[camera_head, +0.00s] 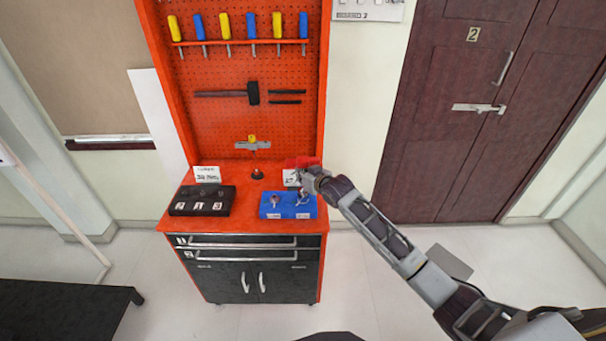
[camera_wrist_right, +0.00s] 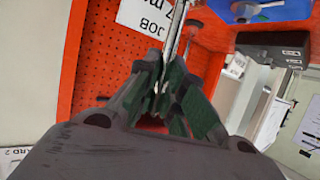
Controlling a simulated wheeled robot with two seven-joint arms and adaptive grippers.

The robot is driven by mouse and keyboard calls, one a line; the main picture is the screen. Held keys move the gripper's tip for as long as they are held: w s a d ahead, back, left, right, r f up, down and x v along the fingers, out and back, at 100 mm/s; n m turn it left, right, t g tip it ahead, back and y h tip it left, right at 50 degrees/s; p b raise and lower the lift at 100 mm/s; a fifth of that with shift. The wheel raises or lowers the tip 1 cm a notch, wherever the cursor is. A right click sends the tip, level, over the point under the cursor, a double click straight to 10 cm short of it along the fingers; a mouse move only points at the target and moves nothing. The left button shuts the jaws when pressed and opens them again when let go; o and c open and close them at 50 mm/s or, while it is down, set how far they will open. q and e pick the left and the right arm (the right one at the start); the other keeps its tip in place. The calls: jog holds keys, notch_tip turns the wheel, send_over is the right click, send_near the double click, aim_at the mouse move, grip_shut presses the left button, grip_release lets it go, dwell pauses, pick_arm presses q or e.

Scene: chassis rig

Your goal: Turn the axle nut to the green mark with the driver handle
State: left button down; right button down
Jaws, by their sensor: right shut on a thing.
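My right gripper (camera_head: 303,168) is above the right part of the orange bench, over the back of a blue block. In the right wrist view its dark green fingers (camera_wrist_right: 172,88) are shut on a thin grey metal bar (camera_wrist_right: 173,38), which I take to be the driver handle. A red piece (camera_head: 300,162) shows at the gripper's tip in the head view; I cannot tell whether it belongs to the held thing. The blue block (camera_head: 272,207) bears small metal fittings and pale labels. The axle nut and a green mark cannot be made out. My left gripper is out of view.
A black block with numbers (camera_head: 188,207) sits at the bench's left, behind it a white card (camera_head: 207,174). A small dark stand (camera_head: 257,173) is mid-bench. The pegboard (camera_head: 210,120) holds yellow and blue screwdrivers and a hammer. The bench front (camera_head: 240,226) between the blocks is clear.

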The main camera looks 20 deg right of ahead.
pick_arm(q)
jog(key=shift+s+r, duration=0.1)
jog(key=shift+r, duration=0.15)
pick_arm(e)
jog(key=shift+m+h, duration=0.3)
jog(key=shift+m, duration=0.1)
jog(key=shift+a+m+h, duration=0.1)
jog(key=shift+m+h, duration=0.5)
jog(key=shift+h, duration=0.3)
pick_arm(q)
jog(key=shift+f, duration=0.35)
pick_arm(e)
jog(key=shift+m+h, duration=0.6)
jog(key=shift+h, duration=0.1)
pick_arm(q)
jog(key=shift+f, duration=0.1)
pick_arm(e)
jog(key=shift+m+h+b, duration=0.4)
jog(key=shift+b, duration=0.1)
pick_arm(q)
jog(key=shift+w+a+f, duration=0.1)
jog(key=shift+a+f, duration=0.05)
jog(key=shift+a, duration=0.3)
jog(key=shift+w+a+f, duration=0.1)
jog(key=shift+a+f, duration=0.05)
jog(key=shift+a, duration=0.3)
